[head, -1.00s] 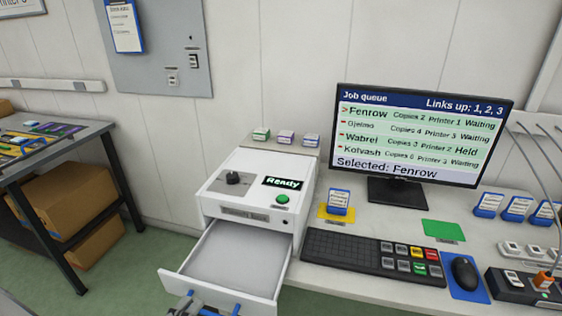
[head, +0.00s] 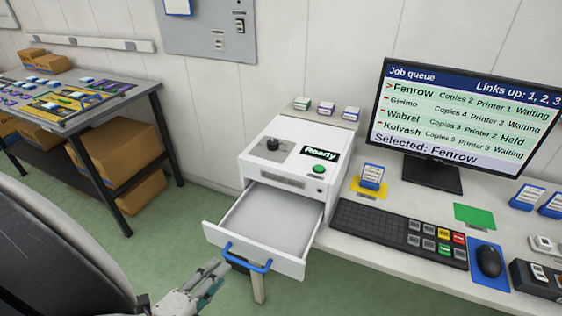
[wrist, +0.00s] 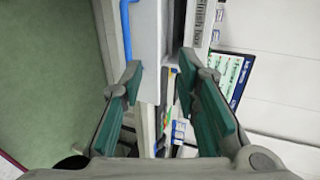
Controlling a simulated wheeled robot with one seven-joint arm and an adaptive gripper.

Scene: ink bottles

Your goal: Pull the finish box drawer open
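The finish box (head: 303,136) is a white box at the left end of the desk. Its drawer (head: 265,222) stands pulled well out, and its inside looks empty. A blue bar handle (head: 247,264) is on the drawer front. My gripper (head: 214,281) is at the lower left of the handle in the head view, apart from it. In the wrist view my gripper (wrist: 160,75) has its teal-padded fingers spread with nothing held. The blue handle (wrist: 127,38) lies beyond the left finger there, not between the fingers. The "Finish box" label (wrist: 197,20) shows at the top.
A monitor (head: 466,115), keyboard (head: 400,235) and mouse (head: 488,261) are on the desk to the right. A dark table (head: 120,102) with cartons under it stands at the left. Green floor (head: 190,235) is open between table and drawer.

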